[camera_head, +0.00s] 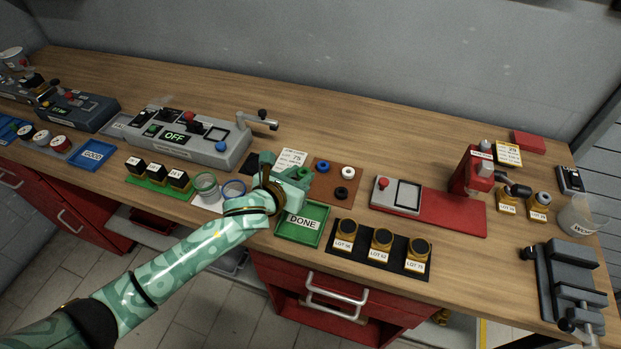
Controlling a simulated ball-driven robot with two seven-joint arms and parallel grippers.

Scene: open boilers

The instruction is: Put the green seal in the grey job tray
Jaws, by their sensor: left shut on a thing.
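My left gripper (303,177) is over the left edge of the brown mat (322,194), shut on what seems to be the green seal. The seal is hard to tell from the green fingers and is mostly hidden. On the mat lie a blue seal (323,167), a white seal (348,172) and a black seal (341,193); no green one shows there. I cannot clearly make out the grey job tray; a flat grey piece (115,125) lies left of the grey OFF machine (205,148). My right gripper is not in view.
A green DONE tray (312,235) sits in front of the gripper. LOT jars (381,241) on a black mat and a red press (470,170) stand to the right. The back of the bench is clear.

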